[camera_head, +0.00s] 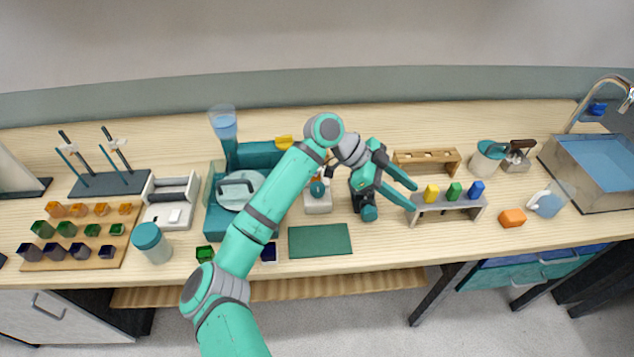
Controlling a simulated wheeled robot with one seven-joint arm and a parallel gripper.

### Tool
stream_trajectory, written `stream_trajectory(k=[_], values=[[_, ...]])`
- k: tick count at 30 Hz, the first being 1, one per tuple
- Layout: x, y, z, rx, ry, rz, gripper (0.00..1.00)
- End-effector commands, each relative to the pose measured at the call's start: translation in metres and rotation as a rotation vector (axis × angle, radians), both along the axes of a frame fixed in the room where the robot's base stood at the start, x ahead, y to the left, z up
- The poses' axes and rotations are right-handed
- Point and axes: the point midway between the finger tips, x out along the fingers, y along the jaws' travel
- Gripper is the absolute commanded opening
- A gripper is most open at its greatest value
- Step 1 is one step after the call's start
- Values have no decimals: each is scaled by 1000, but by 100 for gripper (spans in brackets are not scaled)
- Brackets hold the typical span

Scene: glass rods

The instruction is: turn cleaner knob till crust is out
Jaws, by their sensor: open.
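My gripper (412,196) is open and empty, with its fingers pointing right toward the left end of the small rack. A small white device (318,204) with a round teal knob-like part (318,188) stands left of my gripper, partly behind my arm. A larger teal machine (217,223) with a clear blue tank (224,126) and a pale round lid with a handle (240,189) stands farther left, also partly covered by my arm. I cannot tell which of these is the cleaner. No crust can be made out.
The grey rack (445,213) holds yellow, green and blue pieces. A wooden rack (427,161) stands behind it. A green mat (320,240) is bare.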

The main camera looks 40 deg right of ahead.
Motion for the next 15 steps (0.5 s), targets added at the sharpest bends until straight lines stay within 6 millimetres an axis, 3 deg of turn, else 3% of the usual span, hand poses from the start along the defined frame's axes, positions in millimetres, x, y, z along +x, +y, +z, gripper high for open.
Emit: stream_trajectory(k=[6,12,15], values=[[80,35,-10,365,-215,154,40],[153,78,8,636,-394,355,40],[178,95,20,722,-458,441,40]])
